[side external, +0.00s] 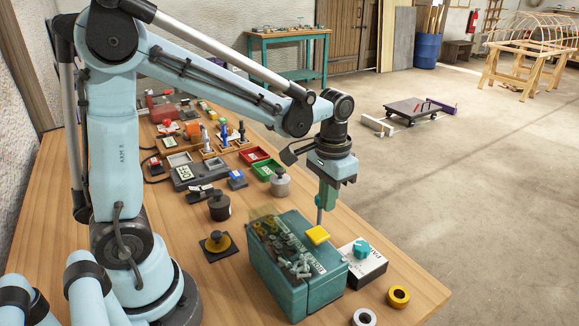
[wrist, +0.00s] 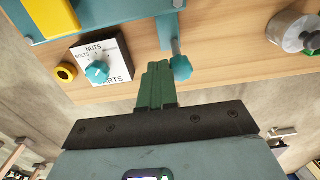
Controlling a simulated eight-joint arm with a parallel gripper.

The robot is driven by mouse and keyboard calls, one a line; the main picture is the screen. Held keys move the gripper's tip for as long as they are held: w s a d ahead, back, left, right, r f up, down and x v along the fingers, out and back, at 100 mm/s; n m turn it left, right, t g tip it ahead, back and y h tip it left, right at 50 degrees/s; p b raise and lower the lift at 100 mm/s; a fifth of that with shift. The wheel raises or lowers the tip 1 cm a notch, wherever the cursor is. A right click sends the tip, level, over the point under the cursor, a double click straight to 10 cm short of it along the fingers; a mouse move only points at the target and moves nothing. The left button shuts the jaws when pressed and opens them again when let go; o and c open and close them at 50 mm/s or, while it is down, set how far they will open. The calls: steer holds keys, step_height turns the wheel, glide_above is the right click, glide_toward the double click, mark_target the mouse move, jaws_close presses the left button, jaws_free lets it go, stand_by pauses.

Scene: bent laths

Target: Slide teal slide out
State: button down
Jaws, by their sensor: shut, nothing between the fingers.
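The teal box (side external: 312,290) stands at the front of the bench, with bolts and nuts under a clear yellowish cover (side external: 265,225) on top. Its edge shows at the top of the wrist view (wrist: 110,18). A teal bar with a faceted knob (wrist: 180,66) sticks out from that edge; I take it for the teal slide, but cannot be sure.
A yellow block (side external: 318,235) sits on the box. A white selector box (side external: 362,265) with a teal dial stands beside it. A yellow ring (side external: 398,296) and a grey ring (side external: 364,317) lie near the bench edge. Weights (side external: 280,183) and small trays (side external: 254,156) stand farther back.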

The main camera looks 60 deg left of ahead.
steer(key=a, duration=0.9)
steer(key=shift+a, duration=0.15)
stand_by(1.9)
steer(key=shift+d, duration=0.25)
step_height(320, 180, up, 6)
steer(key=shift+d, duration=0.4)
stand_by(0.6)
steer(key=shift+d, duration=0.1)
steer(key=t, duration=0.6)
glide_above(296, 220)
steer(key=shift+w+a+f, duration=0.2)
steer(key=shift+w+f, duration=0.05)
steer(key=shift+f, duration=0.15)
steer(key=shift+s+d+f+t, duration=0.2)
steer(key=shift+s+d+t, duration=0.05)
steer(key=shift+t, duration=0.35)
